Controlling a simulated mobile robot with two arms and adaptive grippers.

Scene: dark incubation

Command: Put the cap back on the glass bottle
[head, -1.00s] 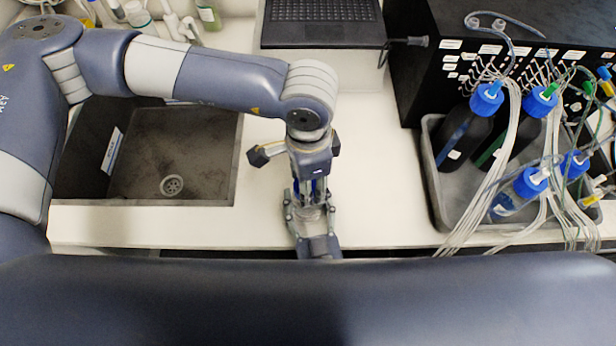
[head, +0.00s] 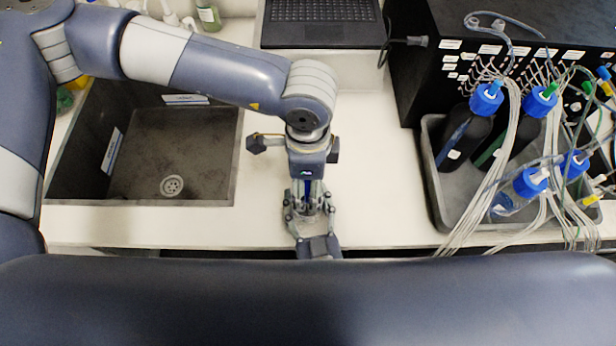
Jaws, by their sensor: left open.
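My left gripper (head: 312,212) is over the front edge of the white counter, right of the sink, pointing down and toward my body. Its jaws are open. Grey finger parts overlap below the wrist, and I cannot make out a cap or a separate glass bottle between them. Several bottles with blue caps, including a dark bottle (head: 463,140) and a clearer bottle (head: 515,195), stand in a grey tray at the right with tubes running from their caps. I cannot tell whether any is the task's bottle. My right gripper is not visible.
A dark sink (head: 165,150) lies left of the gripper. A laptop (head: 322,25) is at the back. A black instrument (head: 420,60) with thin tubes stands behind the tray (head: 437,205). The counter (head: 385,180) between gripper and tray is clear.

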